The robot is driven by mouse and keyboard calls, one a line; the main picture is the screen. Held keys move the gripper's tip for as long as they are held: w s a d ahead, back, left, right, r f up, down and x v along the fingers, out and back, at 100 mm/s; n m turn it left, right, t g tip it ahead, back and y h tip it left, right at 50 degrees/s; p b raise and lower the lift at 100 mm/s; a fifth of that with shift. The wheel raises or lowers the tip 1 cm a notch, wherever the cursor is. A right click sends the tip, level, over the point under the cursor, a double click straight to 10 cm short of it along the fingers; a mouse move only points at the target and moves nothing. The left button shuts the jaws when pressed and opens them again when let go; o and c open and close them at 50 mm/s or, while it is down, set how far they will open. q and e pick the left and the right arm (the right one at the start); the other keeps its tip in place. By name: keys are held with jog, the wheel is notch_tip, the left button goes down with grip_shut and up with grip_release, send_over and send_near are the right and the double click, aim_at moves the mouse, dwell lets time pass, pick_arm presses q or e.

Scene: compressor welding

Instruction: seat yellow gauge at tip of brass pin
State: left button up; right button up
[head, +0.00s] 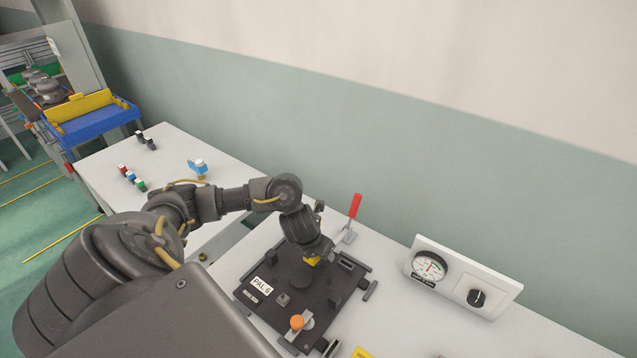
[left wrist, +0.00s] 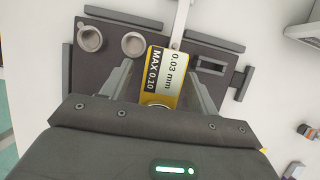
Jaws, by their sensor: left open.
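The yellow gauge (left wrist: 164,76), with a white face reading "0.03 mm" and a black band reading "MAX 0.10", shows in the left wrist view over the dark fixture plate (left wrist: 205,45). My left gripper (left wrist: 160,82) is open, with one finger on each side of the gauge and visible gaps between. In the head view the left gripper (head: 311,252) points down over the plate (head: 262,302), and a bit of yellow shows at its tip. I cannot make out the brass pin; the gripper body hides the gauge's lower end. My right gripper is not in view.
A dial panel (head: 462,277) stands to the right. Small coloured parts (head: 132,178) lie on the left table, with a blue bin (head: 98,122) beyond.

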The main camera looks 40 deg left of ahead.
pick_arm(q)
jog(key=shift+c, duration=0.3)
grip_shut()
dwell(0.6)
jog(key=shift+r, duration=0.15)
jog(key=shift+r+p, duration=2.65)
jog(key=shift+f, duration=0.1)
